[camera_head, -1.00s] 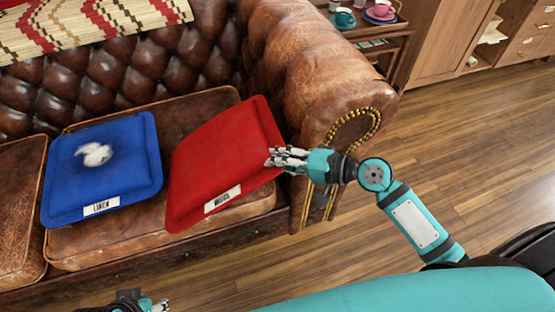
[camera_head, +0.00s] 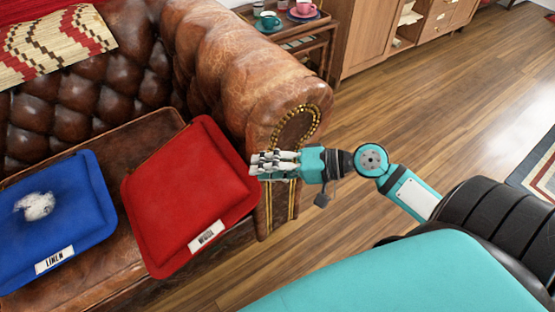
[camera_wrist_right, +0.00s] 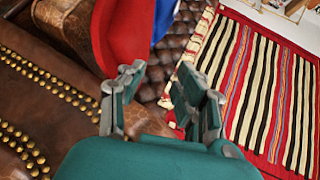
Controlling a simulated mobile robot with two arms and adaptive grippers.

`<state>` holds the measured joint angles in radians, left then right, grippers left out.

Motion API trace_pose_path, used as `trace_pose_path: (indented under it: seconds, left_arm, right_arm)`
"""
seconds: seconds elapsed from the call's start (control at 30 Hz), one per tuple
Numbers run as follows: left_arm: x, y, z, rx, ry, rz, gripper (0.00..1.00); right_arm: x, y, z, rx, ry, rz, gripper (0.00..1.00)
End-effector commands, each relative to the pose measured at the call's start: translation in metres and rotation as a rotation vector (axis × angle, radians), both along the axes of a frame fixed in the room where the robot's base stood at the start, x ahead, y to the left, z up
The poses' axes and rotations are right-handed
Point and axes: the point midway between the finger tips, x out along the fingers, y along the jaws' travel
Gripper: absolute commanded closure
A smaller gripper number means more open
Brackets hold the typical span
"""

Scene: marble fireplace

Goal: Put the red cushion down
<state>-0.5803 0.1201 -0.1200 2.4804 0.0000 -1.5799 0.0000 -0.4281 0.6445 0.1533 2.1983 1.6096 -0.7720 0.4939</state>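The red cushion (camera_head: 192,197) with a white label lies on the brown leather sofa's seat, close to the armrest. Its near edge reaches about the seat's front. My right gripper (camera_head: 257,165) is at the cushion's right edge in the head view; I cannot tell whether it touches. In the right wrist view, the fingers of my right gripper (camera_wrist_right: 163,88) are spread with nothing between them. The red cushion (camera_wrist_right: 117,32) shows beyond the left finger there. My left gripper is out of view.
A blue cushion (camera_head: 62,215) with a white patch lies left of the red one. The studded armrest (camera_head: 245,75) stands behind my right gripper. A side table with cups (camera_head: 304,8) is at the back.

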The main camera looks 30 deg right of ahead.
Motion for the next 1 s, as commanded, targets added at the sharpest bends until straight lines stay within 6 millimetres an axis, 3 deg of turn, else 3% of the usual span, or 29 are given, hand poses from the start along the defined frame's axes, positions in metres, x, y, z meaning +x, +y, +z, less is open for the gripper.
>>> trace_pose_path:
  seconds: [0.2,0.37,0.57,0.7,0.8,1.0]
  left_arm:
    - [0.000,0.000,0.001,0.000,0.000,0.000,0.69]
    - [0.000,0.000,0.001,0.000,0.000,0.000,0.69]
    - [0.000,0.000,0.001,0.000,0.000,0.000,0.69]
    - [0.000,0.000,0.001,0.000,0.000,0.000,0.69]
    - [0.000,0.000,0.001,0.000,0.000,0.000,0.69]
    - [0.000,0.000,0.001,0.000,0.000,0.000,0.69]
  right_arm:
    - [-0.017,-0.020,0.007,-0.002,0.002,0.001,0.66]
    - [-0.032,-0.009,-0.013,-0.101,-0.010,0.052,0.66]
    - [-0.080,0.025,-0.088,-0.530,-0.042,0.248,0.66]
    - [-0.107,0.026,-0.126,-0.870,-0.025,0.365,0.66]
    - [-0.121,0.017,-0.136,-1.064,0.014,0.415,0.66]
    - [-0.138,-0.001,-0.136,-1.278,0.099,0.449,0.66]
